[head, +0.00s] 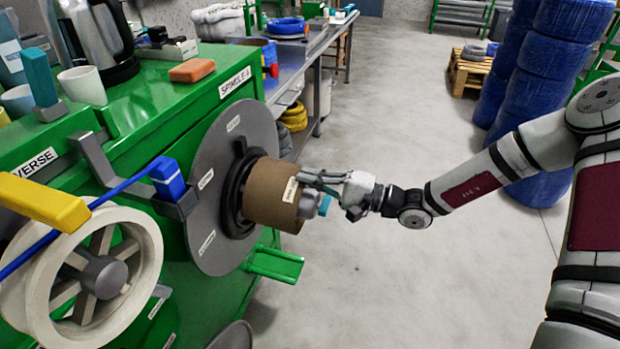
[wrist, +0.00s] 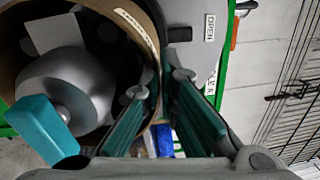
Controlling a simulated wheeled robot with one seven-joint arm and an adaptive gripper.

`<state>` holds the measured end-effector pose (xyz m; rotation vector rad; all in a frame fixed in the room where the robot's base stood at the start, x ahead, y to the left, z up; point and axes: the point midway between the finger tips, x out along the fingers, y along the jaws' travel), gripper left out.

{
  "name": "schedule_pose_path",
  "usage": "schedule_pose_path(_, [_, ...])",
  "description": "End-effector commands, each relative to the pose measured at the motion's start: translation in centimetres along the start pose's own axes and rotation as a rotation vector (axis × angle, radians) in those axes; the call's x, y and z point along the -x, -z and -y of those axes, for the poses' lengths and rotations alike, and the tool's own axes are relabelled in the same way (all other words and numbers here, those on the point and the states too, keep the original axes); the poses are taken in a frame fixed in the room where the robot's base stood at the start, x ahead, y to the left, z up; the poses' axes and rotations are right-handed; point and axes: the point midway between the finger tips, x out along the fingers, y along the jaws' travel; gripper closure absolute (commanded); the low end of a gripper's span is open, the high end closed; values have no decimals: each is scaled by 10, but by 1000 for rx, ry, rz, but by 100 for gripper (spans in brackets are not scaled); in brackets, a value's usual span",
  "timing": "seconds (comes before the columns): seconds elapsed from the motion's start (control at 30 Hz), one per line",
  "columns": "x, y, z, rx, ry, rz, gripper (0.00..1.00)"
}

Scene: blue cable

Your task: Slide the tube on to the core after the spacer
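The tube (head: 268,198) is a brown cardboard cylinder lying level around the core at the spindle. The core's grey end (head: 308,203) with its teal handle (head: 325,206) shows at the tube's open mouth; in the wrist view the grey core (wrist: 68,82) and teal handle (wrist: 42,128) sit inside the tube's rim (wrist: 150,38). The black spacer ring (head: 232,192) lies between the tube and the large grey disc, partly hidden by the tube. My gripper (head: 303,181) is at the tube's outer rim, its fingers (wrist: 161,82) close on either side of the wall. The contact itself is partly hidden.
The grey disc (head: 215,160) stands on the green machine (head: 150,115), which carries an orange block (head: 192,70), cups and a kettle. A white spool (head: 110,270) with blue cable is at left. Open floor (head: 400,110) lies at right. Blue coil stacks (head: 545,90) stand behind my arm.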

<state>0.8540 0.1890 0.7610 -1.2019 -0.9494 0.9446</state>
Motion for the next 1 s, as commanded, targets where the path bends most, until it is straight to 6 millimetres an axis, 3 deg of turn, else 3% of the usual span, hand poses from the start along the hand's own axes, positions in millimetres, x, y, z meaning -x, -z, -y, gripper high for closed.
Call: schedule_pose_path(1.0, [1,-5,-9,0,1,0,100])
